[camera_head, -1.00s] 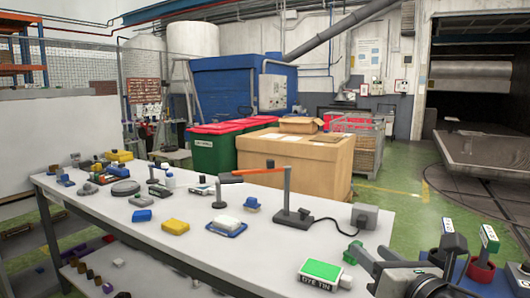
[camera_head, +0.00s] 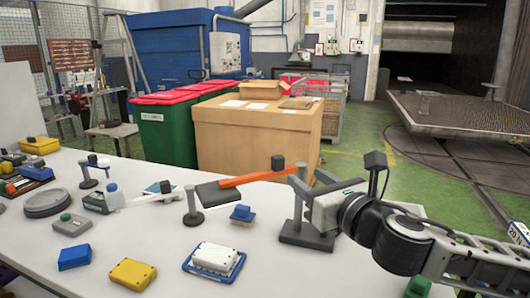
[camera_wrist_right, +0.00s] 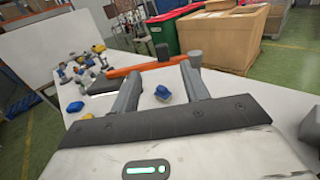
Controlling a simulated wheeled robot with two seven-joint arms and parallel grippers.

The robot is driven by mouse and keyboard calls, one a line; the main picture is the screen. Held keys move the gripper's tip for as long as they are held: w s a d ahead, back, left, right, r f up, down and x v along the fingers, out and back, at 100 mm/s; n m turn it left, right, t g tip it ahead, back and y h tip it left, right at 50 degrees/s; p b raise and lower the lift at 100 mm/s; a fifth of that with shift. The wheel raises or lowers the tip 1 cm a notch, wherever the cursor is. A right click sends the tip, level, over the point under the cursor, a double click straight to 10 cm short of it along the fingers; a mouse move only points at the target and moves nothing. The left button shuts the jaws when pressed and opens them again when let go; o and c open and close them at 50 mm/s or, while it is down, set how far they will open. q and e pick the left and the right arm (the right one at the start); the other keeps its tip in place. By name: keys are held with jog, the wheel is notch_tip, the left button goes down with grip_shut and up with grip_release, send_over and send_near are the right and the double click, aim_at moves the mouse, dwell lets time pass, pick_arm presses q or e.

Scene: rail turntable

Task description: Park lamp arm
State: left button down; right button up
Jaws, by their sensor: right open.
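The lamp has an orange arm (camera_head: 258,176) on a grey post with a dark base (camera_head: 305,234). Its flat dark head (camera_head: 219,193) is at the left end. A dark knob (camera_head: 277,163) stands up from the arm. A slim grey stand (camera_head: 193,206) is close to the head; contact is unclear. My right gripper (camera_head: 307,182) is open by the lamp post, partly covering it. In the right wrist view, the orange arm (camera_wrist_right: 148,68) crosses just beyond the open fingertips (camera_wrist_right: 160,78), with the knob (camera_wrist_right: 162,51) between them. My left gripper is out of view.
A small blue block (camera_head: 242,214) lies below the arm. A white box on a blue tray (camera_head: 188,264), a yellow block (camera_head: 132,273) and a blue block (camera_head: 74,257) lie nearer the front. Several other items crowd the table's left. A cardboard crate (camera_head: 255,137) stands behind the table.

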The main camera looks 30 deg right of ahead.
aim_at(281, 159)
pick_arm(q)
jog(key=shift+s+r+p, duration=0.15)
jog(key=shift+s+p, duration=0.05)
jog(key=shift+p, duration=0.65)
pick_arm(e)
jog(key=w+d, duration=0.1)
jog(key=w, duration=1.3)
jog(key=shift+w+d, duration=0.15)
jog(key=shift+w, duration=0.2)
grip_shut()
